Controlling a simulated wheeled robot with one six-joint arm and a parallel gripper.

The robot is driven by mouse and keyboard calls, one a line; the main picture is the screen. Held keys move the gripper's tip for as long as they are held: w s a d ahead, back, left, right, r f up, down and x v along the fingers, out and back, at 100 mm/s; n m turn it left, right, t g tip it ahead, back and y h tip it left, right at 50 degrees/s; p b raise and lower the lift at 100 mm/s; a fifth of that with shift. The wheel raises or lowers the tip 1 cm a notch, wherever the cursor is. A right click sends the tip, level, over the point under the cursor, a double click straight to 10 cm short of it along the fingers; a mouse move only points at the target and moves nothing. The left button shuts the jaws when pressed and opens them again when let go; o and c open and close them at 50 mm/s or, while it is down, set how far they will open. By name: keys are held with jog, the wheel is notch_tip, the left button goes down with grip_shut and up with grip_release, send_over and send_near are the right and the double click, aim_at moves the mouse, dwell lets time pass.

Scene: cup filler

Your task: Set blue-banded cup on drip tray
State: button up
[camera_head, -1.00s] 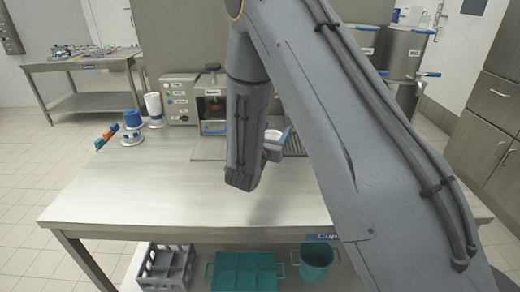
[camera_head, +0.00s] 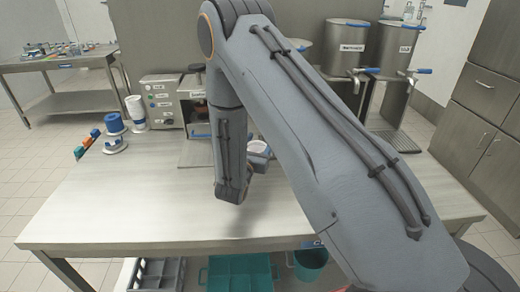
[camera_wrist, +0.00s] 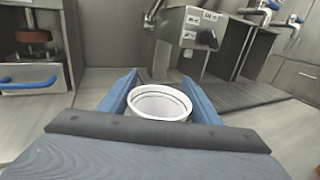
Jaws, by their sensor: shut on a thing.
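A white cup (camera_wrist: 160,103) is between the two blue fingers of my gripper (camera_wrist: 159,78) in the wrist view. My gripper is shut on it, and its open rim faces up. Its outer side is mostly hidden, so I cannot see the colour of its band. In the head view the cup (camera_head: 257,147) shows just right of my arm's lower link, above the steel table. In the wrist view a dark ribbed plate (camera_wrist: 238,97), which looks like the drip tray, lies right of and beyond the cup, below a grey dispenser (camera_wrist: 185,45) with a black lever.
A machine with a blue handle (camera_wrist: 28,80) stands left in the wrist view. On the steel table (camera_head: 110,205), a blue-and-white stack (camera_head: 115,125) and a white stack (camera_head: 135,110) stand at left. Large drums (camera_head: 400,50) stand behind at right. The table's front left is clear.

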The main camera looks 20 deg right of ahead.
jog(key=shift+d+f+p, duration=0.1)
jog(key=shift+f+p, duration=0.4)
jog(key=shift+f, duration=1.3)
jog(key=shift+f, duration=0.2)
jog(key=o, duration=1.1)
jog(key=shift+o, duration=0.2)
